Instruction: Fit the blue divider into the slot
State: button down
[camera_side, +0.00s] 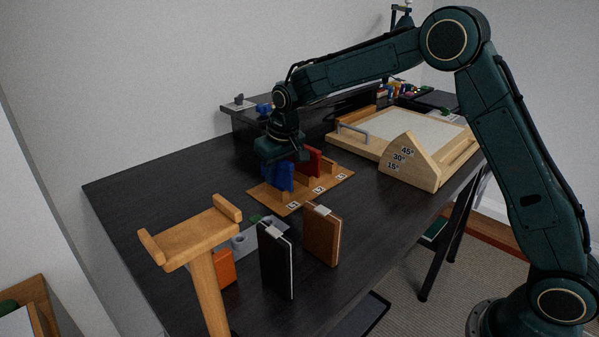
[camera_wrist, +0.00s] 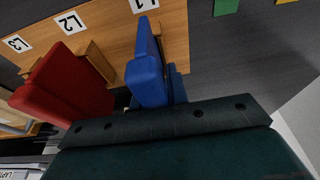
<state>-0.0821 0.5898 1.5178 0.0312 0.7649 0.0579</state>
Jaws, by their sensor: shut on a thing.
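The blue divider (camera_side: 279,176) is upright under my gripper (camera_side: 284,156), over the end of the wooden base (camera_side: 268,203) marked L1. My gripper is shut on the divider's upper part. The blue divider also shows in the wrist view (camera_wrist: 147,75), close to the L1 label (camera_wrist: 142,4). Its lower edge is low, close to the base, but I cannot tell whether it is inside the slot. A red divider (camera_side: 309,162) stands upright beside it, farther along the base; it also shows in the wrist view (camera_wrist: 62,90).
A black book (camera_side: 275,262) and a brown book (camera_side: 322,235) stand in front of the base. A wooden stand (camera_side: 195,240) is at the front left. A wooden angle block (camera_side: 410,164) and tilted board (camera_side: 400,130) lie behind right. The desk to the left is clear.

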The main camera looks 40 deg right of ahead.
jog(key=shift+f, duration=0.1)
jog(key=c, duration=1.3)
grip_release()
jog(key=v, duration=1.3)
jog(key=shift+s+r, duration=0.1)
jog(key=shift+r, duration=0.25)
jog(key=shift+s+r, duration=0.1)
